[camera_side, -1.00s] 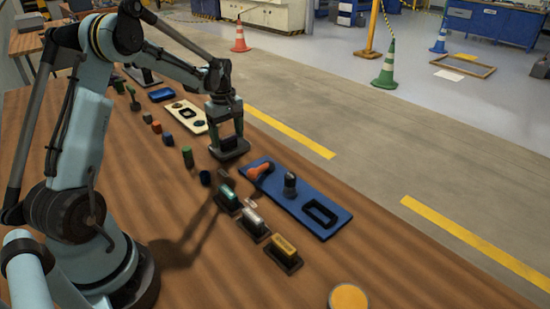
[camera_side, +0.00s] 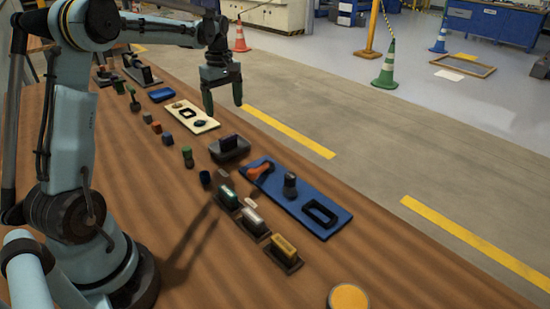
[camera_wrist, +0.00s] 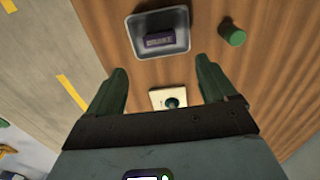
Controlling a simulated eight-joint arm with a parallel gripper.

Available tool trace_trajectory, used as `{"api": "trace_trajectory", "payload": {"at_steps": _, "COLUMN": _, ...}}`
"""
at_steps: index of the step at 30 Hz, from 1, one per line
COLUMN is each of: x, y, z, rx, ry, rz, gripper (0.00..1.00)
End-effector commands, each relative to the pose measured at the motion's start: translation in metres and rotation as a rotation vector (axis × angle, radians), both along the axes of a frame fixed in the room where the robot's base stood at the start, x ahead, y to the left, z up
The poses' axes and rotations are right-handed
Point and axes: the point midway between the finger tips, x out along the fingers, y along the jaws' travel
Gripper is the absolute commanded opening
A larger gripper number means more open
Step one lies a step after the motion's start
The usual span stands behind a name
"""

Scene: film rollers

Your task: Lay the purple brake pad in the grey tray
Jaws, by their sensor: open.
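The purple brake pad (camera_side: 230,141) lies in the grey tray (camera_side: 232,156) on the wooden table. In the wrist view the pad (camera_wrist: 160,40) sits inside the tray (camera_wrist: 158,20), apart from my fingers. My gripper (camera_side: 223,105) is open and empty in the air above the tray, with a clear gap between its fingertips and the pad. Both fingers of my gripper (camera_wrist: 162,75) show spread apart in the wrist view.
A blue board (camera_side: 297,205) with an orange tool, a dark knob and a black frame lies to the right. A cream board (camera_side: 190,117) lies behind the tray. Blocks stand in holders (camera_side: 285,262) in front. A green cylinder (camera_wrist: 233,36) stands beside the tray.

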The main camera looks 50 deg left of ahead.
Motion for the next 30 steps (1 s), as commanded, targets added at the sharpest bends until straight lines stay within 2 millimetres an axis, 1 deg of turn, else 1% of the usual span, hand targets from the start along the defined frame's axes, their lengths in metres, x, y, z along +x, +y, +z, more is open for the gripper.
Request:
{"api": "trace_trajectory", "payload": {"at_steps": 1, "x": 0.000, "y": 0.000, "z": 0.007, "rx": 0.000, "ry": 0.000, "rz": 0.000, "gripper": 0.85}}
{"api": "trace_trajectory", "payload": {"at_steps": 3, "x": 0.000, "y": 0.000, "z": 0.013, "rx": 0.000, "ry": 0.000, "rz": 0.000, "gripper": 0.85}}
{"api": "trace_trajectory", "payload": {"at_steps": 7, "x": 0.000, "y": -0.001, "z": 0.020, "rx": 0.001, "ry": -0.001, "rz": -0.004, "gripper": 0.85}}
{"api": "trace_trajectory", "payload": {"at_steps": 11, "x": -0.001, "y": -0.015, "z": 0.028, "rx": 0.013, "ry": -0.022, "rz": -0.069, "gripper": 0.85}}
{"api": "trace_trajectory", "payload": {"at_steps": 14, "x": -0.004, "y": -0.039, "z": 0.037, "rx": 0.039, "ry": -0.063, "rz": -0.191, "gripper": 0.85}}
{"api": "trace_trajectory", "payload": {"at_steps": 18, "x": -0.015, "y": -0.083, "z": 0.049, "rx": 0.094, "ry": -0.139, "rz": -0.428, "gripper": 0.85}}
{"api": "trace_trajectory", "payload": {"at_steps": 21, "x": -0.027, "y": -0.113, "z": 0.053, "rx": 0.140, "ry": -0.194, "rz": -0.599, "gripper": 0.85}}
{"api": "trace_trajectory", "payload": {"at_steps": 26, "x": -0.050, "y": -0.157, "z": 0.052, "rx": 0.220, "ry": -0.279, "rz": -0.868, "gripper": 0.85}}
{"api": "trace_trajectory", "payload": {"at_steps": 30, "x": -0.074, "y": -0.190, "z": 0.044, "rx": 0.301, "ry": -0.352, "rz": -1.098, "gripper": 0.85}}
